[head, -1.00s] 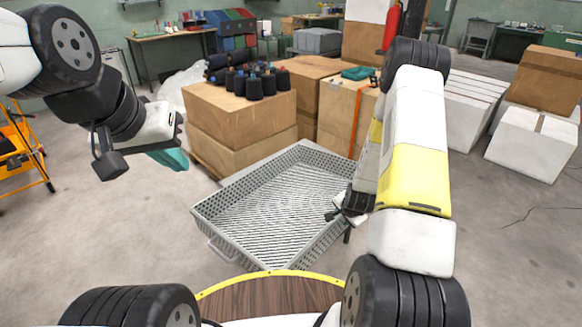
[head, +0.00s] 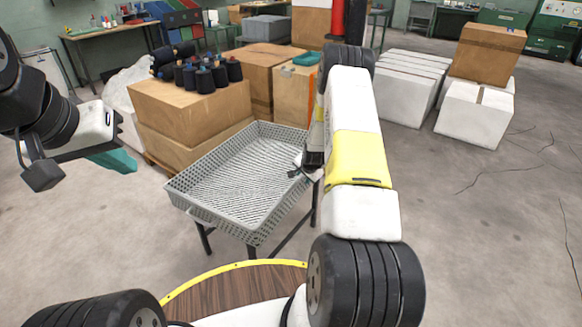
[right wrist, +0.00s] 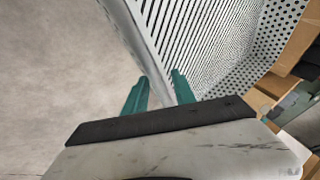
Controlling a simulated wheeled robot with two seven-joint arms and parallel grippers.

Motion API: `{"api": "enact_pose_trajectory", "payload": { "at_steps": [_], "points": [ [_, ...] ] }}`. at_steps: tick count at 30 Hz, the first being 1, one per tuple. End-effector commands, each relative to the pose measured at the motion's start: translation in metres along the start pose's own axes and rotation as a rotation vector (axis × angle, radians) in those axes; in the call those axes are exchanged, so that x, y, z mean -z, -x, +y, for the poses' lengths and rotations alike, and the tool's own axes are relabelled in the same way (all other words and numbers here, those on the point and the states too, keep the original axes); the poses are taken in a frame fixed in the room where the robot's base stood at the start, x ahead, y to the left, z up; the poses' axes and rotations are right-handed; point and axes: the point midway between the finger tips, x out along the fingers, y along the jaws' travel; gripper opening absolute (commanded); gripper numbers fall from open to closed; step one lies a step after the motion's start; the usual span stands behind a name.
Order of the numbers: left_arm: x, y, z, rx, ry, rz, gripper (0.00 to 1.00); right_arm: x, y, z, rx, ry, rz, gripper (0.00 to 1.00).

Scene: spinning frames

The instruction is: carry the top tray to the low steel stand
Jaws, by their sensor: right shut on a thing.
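A grey perforated metal tray (head: 183,196) is in the middle of the head view, empty and about level. Dark stand legs (head: 279,238) show below it. I cannot tell whether the tray rests on the stand or is just above it, as its wall hides the stand's top. My right gripper (head: 297,173) is at the tray's right side. In the right wrist view its teal fingers (right wrist: 158,92) straddle the tray wall (right wrist: 152,60) and are shut on it. My left gripper (head: 112,160) is at the left, apart from the tray; its opening does not show clearly.
Cardboard boxes (head: 185,108) topped with dark thread cones (head: 210,75) stand close behind the tray. White boxes (head: 475,113) stand at the right. A round wooden top with a yellow edge (head: 235,285) is in front.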

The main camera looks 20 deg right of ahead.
Motion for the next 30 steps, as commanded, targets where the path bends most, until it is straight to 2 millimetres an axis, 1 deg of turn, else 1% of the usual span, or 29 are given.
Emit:
{"api": "enact_pose_trajectory", "payload": {
  "at_steps": [1,7,18,25,26,27,29,30],
  "points": [
    [0.0,0.0,0.0,0.0,0.0,0.0,0.0,0.004,0.0,-0.005,0.008,-0.004,0.007,0.0],
    [0.0,0.0,0.0,0.0,0.0,0.0,0.0,0.01,-0.005,-0.01,0.01,-0.004,0.009,0.0],
    [0.0,0.0,0.0,0.0,0.0,0.0,0.0,-0.003,-0.033,0.006,0.008,-0.004,0.006,0.0],
    [0.0,0.0,0.0,0.0,0.0,0.0,0.0,-0.005,-0.035,0.008,0.006,-0.004,0.003,0.0],
    [0.0,0.0,0.0,0.0,0.0,0.0,0.0,-0.009,-0.036,0.013,-0.005,0.001,-0.005,0.32],
    [0.0,0.0,0.0,0.0,0.0,0.0,0.0,-0.009,-0.036,0.013,-0.005,0.001,-0.005,0.4],
    [0.0,0.0,0.0,0.0,0.0,0.0,0.0,-0.008,-0.036,0.013,-0.005,0.0,-0.005,0.52],
    [0.0,0.0,0.0,0.0,0.0,0.0,0.0,-0.008,-0.036,0.013,-0.004,0.0,-0.004,0.52]
  ]
}}
